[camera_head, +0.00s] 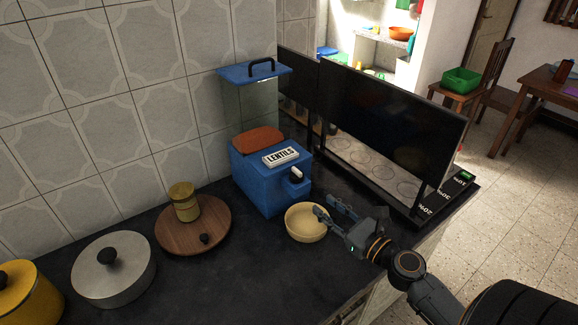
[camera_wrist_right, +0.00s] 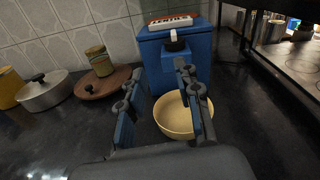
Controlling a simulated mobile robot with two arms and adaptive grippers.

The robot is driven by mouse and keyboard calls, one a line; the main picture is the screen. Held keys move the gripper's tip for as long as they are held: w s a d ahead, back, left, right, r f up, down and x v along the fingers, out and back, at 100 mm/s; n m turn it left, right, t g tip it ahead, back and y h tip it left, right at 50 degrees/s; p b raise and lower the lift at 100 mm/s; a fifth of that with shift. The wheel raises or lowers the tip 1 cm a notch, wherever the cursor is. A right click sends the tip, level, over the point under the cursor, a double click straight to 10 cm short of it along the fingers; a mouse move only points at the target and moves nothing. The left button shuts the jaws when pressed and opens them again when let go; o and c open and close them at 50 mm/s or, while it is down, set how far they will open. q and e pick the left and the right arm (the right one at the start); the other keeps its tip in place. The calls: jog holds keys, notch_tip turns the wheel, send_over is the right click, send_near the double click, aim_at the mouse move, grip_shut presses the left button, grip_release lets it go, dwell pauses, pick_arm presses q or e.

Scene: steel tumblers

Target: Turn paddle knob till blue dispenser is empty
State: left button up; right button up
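The blue dispenser (camera_head: 262,186) stands on the dark counter with a LENTILS label, a clear hopper and a blue lid. Reddish-brown lentils (camera_head: 258,140) show low in the hopper. The paddle knob (camera_head: 296,174), dark with a white paddle, is on its front; it also shows in the right wrist view (camera_wrist_right: 174,41). A cream bowl (camera_head: 304,226) sits below the knob; the inside that shows looks empty. My right gripper (camera_head: 325,206) is open and empty, its fingers at the bowl's right side in the head view, apart from the knob. My left gripper is out of view.
A round wooden board (camera_head: 178,238) with a brass-coloured cup (camera_head: 184,203), a lidded grey pot (camera_head: 112,272) and a yellow pot (camera_head: 28,295) stand left. A dark glass panel (camera_head: 385,110) rises right of the dispenser. The counter in front of the board is clear.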

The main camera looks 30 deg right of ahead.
jog(key=d+m, duration=0.2)
jog(key=h+p, duration=0.1)
jog(key=p, duration=0.1)
send_near(301, 174)
jog(key=w, duration=0.2)
pick_arm(q)
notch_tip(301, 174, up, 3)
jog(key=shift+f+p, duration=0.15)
jog(key=shift+p, duration=0.2)
pick_arm(e)
jog(key=w, duration=0.8)
jog(key=shift+w+a+f, duration=0.2)
jog(key=shift+w+a, duration=0.05)
jog(key=shift+a, duration=0.15)
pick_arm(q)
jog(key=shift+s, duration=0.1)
pick_arm(e)
grip_shut()
